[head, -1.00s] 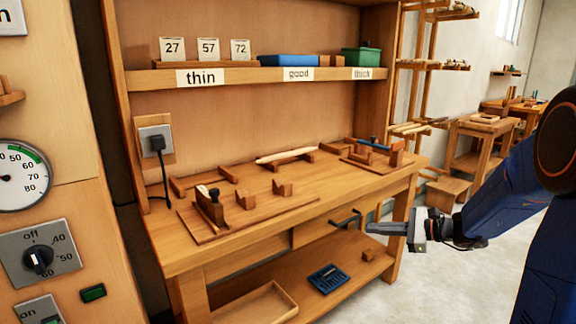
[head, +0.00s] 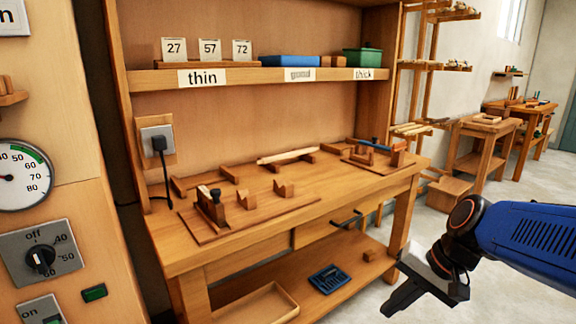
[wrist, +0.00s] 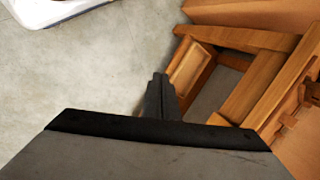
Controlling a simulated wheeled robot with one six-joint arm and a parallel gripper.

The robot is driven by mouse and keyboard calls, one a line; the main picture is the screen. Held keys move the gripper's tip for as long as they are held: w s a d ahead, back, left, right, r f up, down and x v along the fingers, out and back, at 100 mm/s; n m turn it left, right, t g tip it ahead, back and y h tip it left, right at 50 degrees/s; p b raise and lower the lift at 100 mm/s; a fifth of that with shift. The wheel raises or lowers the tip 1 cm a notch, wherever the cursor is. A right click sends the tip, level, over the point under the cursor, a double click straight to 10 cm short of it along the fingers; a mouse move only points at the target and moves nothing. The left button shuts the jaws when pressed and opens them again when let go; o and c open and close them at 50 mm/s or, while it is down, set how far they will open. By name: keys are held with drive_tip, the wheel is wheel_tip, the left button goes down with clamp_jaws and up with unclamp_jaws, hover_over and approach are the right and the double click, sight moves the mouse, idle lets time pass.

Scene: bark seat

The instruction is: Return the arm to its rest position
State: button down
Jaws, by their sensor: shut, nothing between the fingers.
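My gripper (head: 402,296) is at the lower right of the head view, in front of the right end of the workbench (head: 350,206) and lower than its top. Its dark fingers point down and to the left. They are together with nothing between them and touch nothing that I can see. In the wrist view the shut fingers (wrist: 160,98) point over the bare grey floor, with the bench's wooden frame to their right. My blue arm link comes in from the right edge of the head view.
The bench's lower shelf (head: 340,284) holds a shallow wooden tray (head: 262,306) and a blue tray (head: 328,279). A control panel with a dial (head: 40,258) is at left. A pale object (wrist: 55,10) lies at the wrist view's top left.

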drive_tip(key=s+d+n+t+h, duration=0.2)
drive_tip(key=s+d+n+h, duration=0.2)
drive_tip(key=s, duration=0.4)
drive_tip(key=shift+d+r+n+t+h, duration=0.35)
drive_tip(key=shift+d+n, duration=0.45)
drive_tip(key=shift+d, duration=0.55)
